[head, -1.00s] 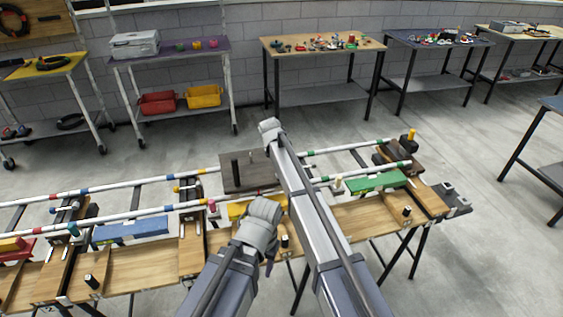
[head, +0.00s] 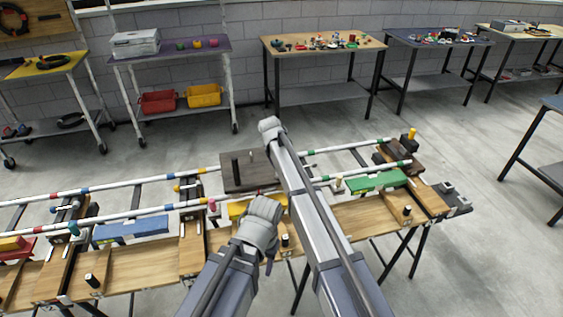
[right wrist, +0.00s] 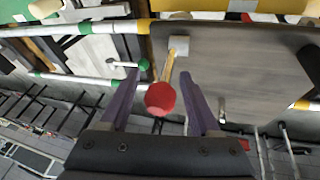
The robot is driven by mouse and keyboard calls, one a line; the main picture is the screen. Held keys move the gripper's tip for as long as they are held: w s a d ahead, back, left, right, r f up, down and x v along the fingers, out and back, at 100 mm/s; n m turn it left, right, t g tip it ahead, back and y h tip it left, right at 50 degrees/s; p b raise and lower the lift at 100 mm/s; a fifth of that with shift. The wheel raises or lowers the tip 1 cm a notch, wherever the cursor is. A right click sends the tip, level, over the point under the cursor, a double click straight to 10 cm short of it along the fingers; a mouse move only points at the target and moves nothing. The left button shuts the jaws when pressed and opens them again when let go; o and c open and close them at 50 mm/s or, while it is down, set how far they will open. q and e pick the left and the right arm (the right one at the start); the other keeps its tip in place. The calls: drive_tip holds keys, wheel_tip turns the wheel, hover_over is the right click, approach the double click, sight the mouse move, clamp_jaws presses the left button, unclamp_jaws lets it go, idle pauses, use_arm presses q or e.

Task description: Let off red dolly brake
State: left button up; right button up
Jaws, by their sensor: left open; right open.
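In the right wrist view a lever with a red ball knob (right wrist: 160,98) rises from a metal bracket on a dark grey board (right wrist: 235,70). My right gripper (right wrist: 160,108) is open, with its two purple fingers on either side of the red knob. A gap shows between the knob and each finger. The dark board also shows in the head view (head: 236,180), partly covered by my right arm, and the red knob is hidden there. My left gripper (head: 268,264) is open and empty over the near wooden edge of the bench, beside a yellow block (head: 238,209).
White rails with coloured bands (head: 130,185) run along the bench. A green block (head: 375,181) lies to the right and a blue block (head: 130,230) to the left. In the right wrist view a green-knobbed lever (right wrist: 144,64) stands left of the red one.

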use_arm(q)
wheel_tip(320, 180, up, 7)
drive_tip(key=p, duration=0.7)
use_arm(e)
drive_tip(key=v, duration=0.7)
drive_tip(key=shift+r, duration=0.35)
drive_tip(key=shift+s, duration=0.1)
